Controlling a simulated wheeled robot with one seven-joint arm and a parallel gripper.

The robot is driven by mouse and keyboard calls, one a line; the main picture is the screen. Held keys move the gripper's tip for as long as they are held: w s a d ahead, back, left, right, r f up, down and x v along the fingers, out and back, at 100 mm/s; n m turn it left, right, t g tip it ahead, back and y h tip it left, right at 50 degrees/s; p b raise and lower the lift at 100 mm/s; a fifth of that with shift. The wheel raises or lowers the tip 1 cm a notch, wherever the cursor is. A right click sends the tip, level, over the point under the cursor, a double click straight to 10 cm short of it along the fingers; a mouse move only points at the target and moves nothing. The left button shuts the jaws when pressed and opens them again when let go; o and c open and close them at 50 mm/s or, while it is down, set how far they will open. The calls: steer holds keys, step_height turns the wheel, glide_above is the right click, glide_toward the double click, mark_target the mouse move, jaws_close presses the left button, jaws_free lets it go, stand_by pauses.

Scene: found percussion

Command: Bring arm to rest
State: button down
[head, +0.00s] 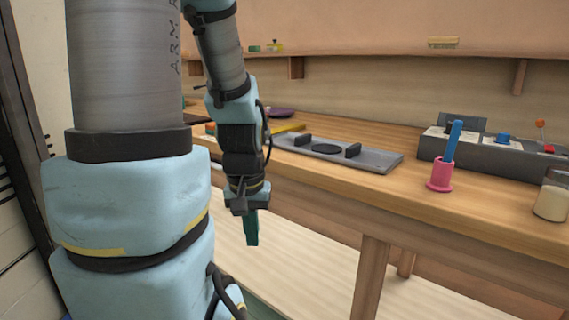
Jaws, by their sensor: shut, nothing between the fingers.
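My arm hangs down in the left half of the head view, in front of the workbench. My gripper (251,230) points downward in front of the bench's front edge, below the level of the bench top. Its fingers are dark green and shut together, with nothing visible between them. The gripper looks apart from the bench and from everything on it. Part of the bench top at the left is hidden behind my arm.
The wooden bench (440,205) holds a grey tray (375,160), a pink cup (439,178) with a blue stick (453,140), a jar (552,197) and a grey console (480,155). A shelf (380,54) runs along the wall. A bench leg (370,280) stands right of my gripper.

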step_height(320, 180, up, 15)
steer(key=p, duration=1.3)
steer(key=shift+p, duration=0.35)
steer(key=shift+f, duration=0.1)
